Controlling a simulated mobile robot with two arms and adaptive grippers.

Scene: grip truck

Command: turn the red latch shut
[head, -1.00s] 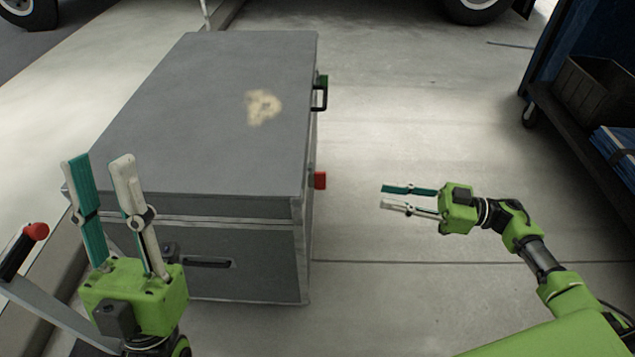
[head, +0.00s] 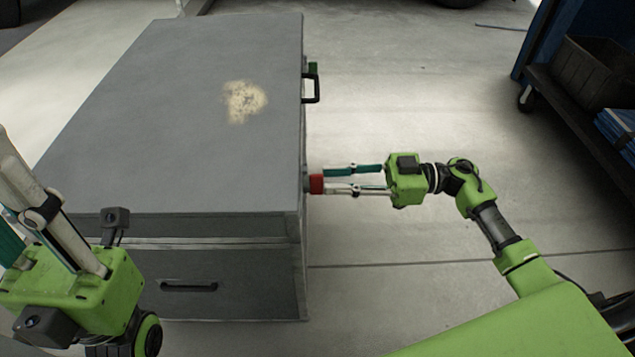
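The red latch (head: 316,183) sticks out from the right side of the large grey case (head: 180,120), near its front corner. My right gripper (head: 325,181) points left at the latch, its fingertips at the latch's outer end. Its two fingers are apart, one on the far side and one on the near side. I cannot tell whether they touch the latch. My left gripper (head: 5,170) stands upright at the left edge, partly cut off by the frame. Its fingers are apart and nothing shows between them.
A black handle with a green part (head: 312,88) sits farther back on the case's right side. A dark cart shelf with a bin (head: 598,75) and blue items stands at the right. The concrete floor (head: 420,110) between case and cart is clear.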

